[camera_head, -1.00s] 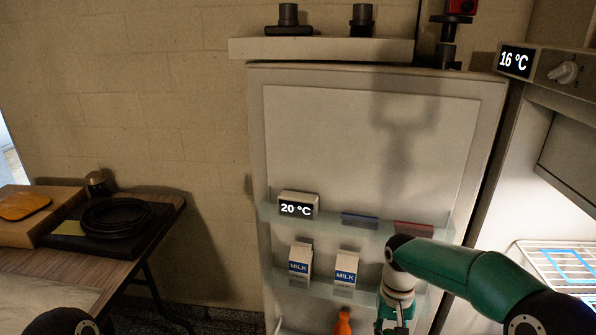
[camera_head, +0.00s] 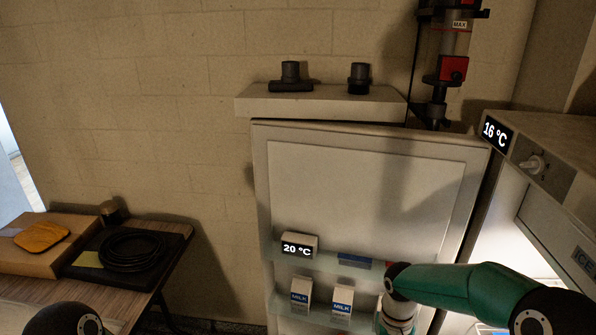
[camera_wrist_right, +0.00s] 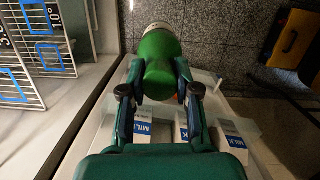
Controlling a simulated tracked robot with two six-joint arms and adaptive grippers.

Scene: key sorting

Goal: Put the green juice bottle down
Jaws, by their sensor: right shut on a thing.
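The green juice bottle (camera_wrist_right: 160,50) shows in the right wrist view, with a pale end pointing away from me. My right gripper (camera_wrist_right: 157,82) is shut on it, one finger on each side. Beneath the bottle is the fridge door shelf, with milk cartons (camera_wrist_right: 232,138) close by. I cannot tell whether the bottle touches the shelf. In the head view my right arm reaches in from the right to the door's lower right, and its gripper and the bottle are below the frame. My left gripper is not in view.
The open fridge door (camera_head: 360,190) has a 20 °C display (camera_head: 297,248) and milk cartons (camera_head: 343,298) on its shelves. A 16 °C display (camera_head: 496,132) is on the right. A wire rack (camera_wrist_right: 50,35) with blue outlines stands left in the wrist view. A table with black cable (camera_head: 133,250) is left.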

